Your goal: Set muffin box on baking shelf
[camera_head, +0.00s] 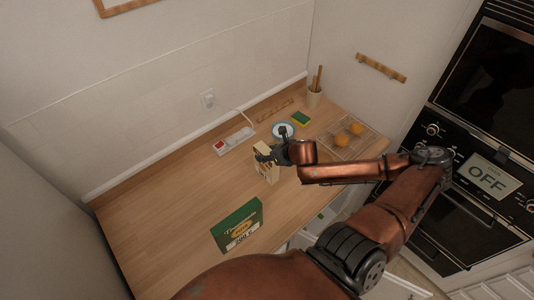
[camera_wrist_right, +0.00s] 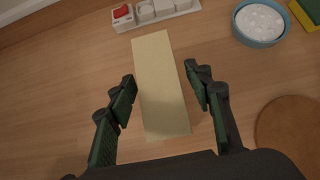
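A tall pale beige box (camera_head: 265,165) stands on the wooden counter. A green carton (camera_head: 238,226) with a yellow logo and pale print stands nearer the front. The frames do not settle which one is the muffin box. My right gripper (camera_head: 272,153) is at the beige box. In the right wrist view the fingers (camera_wrist_right: 160,83) are spread on either side of the beige box (camera_wrist_right: 161,85), with narrow gaps beside it. A wire rack (camera_head: 330,151) with orange-brown baked pieces (camera_head: 348,135) is at the right of the counter. My left gripper is not in view.
A power strip (camera_head: 233,141), a bowl of white stuff (camera_head: 283,130), a sponge (camera_head: 300,118) and a utensil cup (camera_head: 314,98) stand along the back. Wall ovens (camera_head: 470,190) with an OFF display are at right. The counter's left part is clear.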

